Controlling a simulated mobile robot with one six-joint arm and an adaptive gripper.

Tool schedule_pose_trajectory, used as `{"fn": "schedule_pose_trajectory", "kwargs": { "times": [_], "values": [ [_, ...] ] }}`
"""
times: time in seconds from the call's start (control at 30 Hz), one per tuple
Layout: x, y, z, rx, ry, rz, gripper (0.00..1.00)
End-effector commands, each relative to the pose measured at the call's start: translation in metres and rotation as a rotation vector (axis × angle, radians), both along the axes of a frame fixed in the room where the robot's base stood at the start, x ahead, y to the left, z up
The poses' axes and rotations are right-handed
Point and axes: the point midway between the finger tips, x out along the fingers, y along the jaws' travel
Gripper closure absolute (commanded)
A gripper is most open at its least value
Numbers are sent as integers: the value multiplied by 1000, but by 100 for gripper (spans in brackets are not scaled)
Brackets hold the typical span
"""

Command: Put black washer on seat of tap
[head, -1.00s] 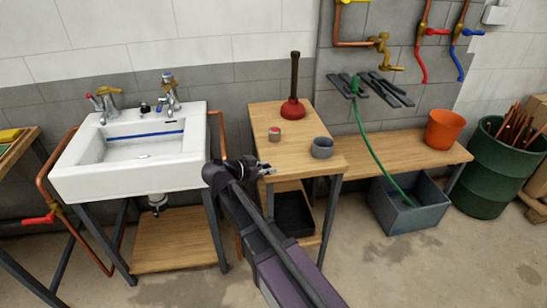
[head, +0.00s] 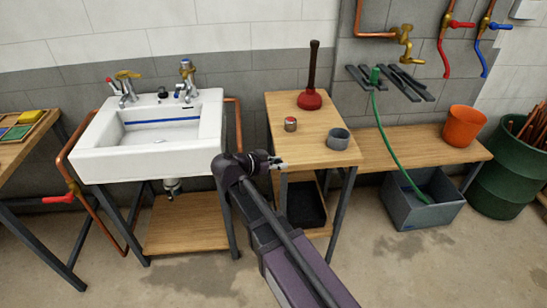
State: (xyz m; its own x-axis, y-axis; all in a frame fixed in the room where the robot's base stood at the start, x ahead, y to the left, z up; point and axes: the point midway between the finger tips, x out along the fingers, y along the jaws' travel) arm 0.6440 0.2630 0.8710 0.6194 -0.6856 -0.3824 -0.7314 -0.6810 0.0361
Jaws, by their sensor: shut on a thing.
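My gripper (head: 279,163) is shut at the end of my raised arm, in front of the wooden side table. What it holds is too small to make out; I cannot pick out the black washer by eye. Two brass-and-chrome taps stand on the back rim of the white sink (head: 95,157). The left tap (head: 127,88) has a red-marked handle; the right tap (head: 186,83) is upright with a blue-marked top. My gripper is to the right of the sink, apart from both taps. The seat inside a tap cannot be seen from here.
A small dark piece (head: 163,93) sits between the taps. The side table (head: 300,150) holds a plunger (head: 310,98), a small red-topped tin (head: 290,124) and a grey cup (head: 339,139). An orange bucket (head: 463,127) stands on the right bench. The sink basin looks clear.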

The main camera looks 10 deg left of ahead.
Motion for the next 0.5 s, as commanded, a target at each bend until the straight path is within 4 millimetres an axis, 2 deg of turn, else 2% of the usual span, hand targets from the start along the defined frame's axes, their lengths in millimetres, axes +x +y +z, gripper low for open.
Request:
{"fn": "schedule_pose_trajectory", "kwargs": {
  "times": [0.27, 0.5],
  "values": [
    [0, 0, 13, 0, 0, 0, 88],
    [0, 0, 45, 0, 0, 0, 88]
  ]
}}
